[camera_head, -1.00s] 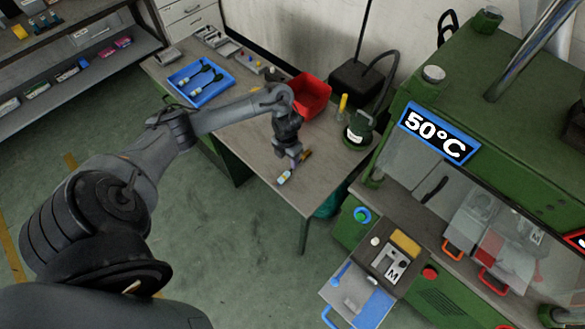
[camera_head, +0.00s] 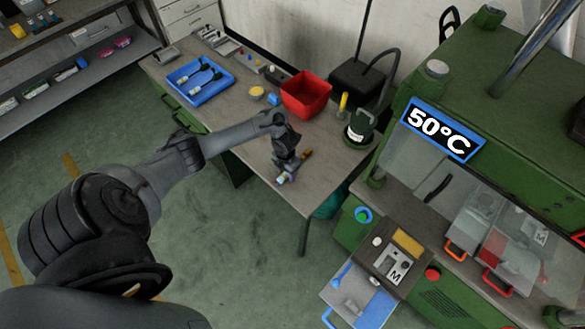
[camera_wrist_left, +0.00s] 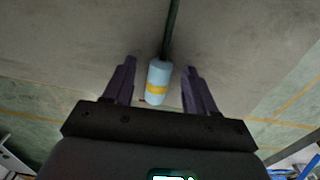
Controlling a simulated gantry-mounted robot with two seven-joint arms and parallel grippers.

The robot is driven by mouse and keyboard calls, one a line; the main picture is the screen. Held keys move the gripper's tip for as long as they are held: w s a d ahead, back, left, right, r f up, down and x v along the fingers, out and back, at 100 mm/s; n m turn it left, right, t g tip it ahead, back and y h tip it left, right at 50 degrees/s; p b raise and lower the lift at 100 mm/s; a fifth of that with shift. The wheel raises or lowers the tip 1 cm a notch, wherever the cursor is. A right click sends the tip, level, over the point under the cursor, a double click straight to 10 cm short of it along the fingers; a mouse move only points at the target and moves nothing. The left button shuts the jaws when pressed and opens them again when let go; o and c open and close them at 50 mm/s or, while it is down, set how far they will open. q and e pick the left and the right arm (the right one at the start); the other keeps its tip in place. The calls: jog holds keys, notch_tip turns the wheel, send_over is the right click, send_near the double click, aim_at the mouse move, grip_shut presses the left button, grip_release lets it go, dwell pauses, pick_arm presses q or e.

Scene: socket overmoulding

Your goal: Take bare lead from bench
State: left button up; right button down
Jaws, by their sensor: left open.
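The bare lead has a pale blue cylindrical end with a yellow band (camera_wrist_left: 158,82) and a thin dark cable. It lies on the bench (camera_head: 255,196) near the front corner, and its pale end (camera_head: 282,179) shows just below my left gripper. My left gripper (camera_head: 284,172) is open and low over it. In the left wrist view, the pale end lies between the two spread fingers (camera_wrist_left: 159,83), with a gap on each side. The gripper hides part of the lead in the head view. My right gripper is not in view.
A blue tray (camera_head: 228,84) with dark leads, a red bin (camera_head: 306,94) and a dark green pot (camera_head: 360,128) stand farther back on the bench. A small brown item (camera_head: 306,154) lies beside the gripper. The green machine (camera_head: 500,75) stands at the right.

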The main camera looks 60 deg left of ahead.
pick_arm(q)
jog(key=shift+f, duration=0.1)
grip_shut()
dwell(0.3)
